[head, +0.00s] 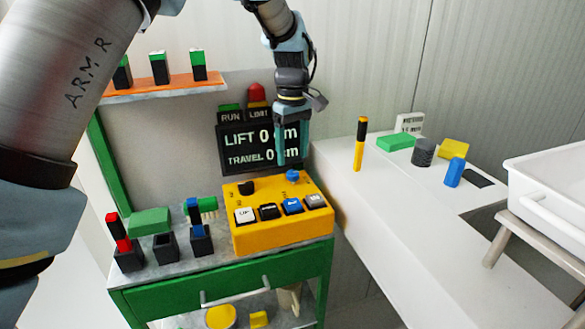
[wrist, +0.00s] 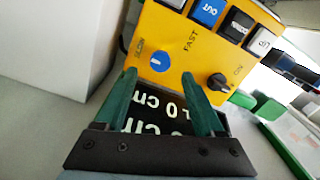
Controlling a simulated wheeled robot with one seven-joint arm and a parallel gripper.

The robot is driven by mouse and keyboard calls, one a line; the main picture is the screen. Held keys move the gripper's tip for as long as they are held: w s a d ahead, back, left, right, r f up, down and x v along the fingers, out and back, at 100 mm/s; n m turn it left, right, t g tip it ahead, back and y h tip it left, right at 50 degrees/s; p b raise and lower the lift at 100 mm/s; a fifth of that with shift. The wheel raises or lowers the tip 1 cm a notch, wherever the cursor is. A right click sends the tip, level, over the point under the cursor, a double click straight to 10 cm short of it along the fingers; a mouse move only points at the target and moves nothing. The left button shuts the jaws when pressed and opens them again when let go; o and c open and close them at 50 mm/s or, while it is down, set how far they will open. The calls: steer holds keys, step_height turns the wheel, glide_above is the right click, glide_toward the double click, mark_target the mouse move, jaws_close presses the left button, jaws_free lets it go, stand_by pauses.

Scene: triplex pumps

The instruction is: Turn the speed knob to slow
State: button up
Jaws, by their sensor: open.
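The yellow control box (head: 280,235) stands on the green workbench. Its blue speed knob (head: 292,176) is at the back right of the top face. In the wrist view the blue knob (wrist: 159,62) sits between a SLOW label on the left and a FAST label on the upper right. A small white mark shows on the knob; which label it points to I cannot tell. My gripper (head: 292,160) points down above the knob with its green fingers apart. In the wrist view my gripper (wrist: 159,80) is open and empty, its fingertips near either side of the knob; contact is unclear.
A black knob (head: 246,187) and several push buttons (head: 268,211) share the box. A display (head: 255,145) reading LIFT 0 cm and TRAVEL 0 cm stands close behind. A white table (head: 370,215) with blocks and a yellow marker (head: 360,145) is at the right.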

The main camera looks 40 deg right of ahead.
mark_target(293, 172)
step_height(293, 172, up, 6)
steer(key=b, duration=0.1)
stand_by(0.7)
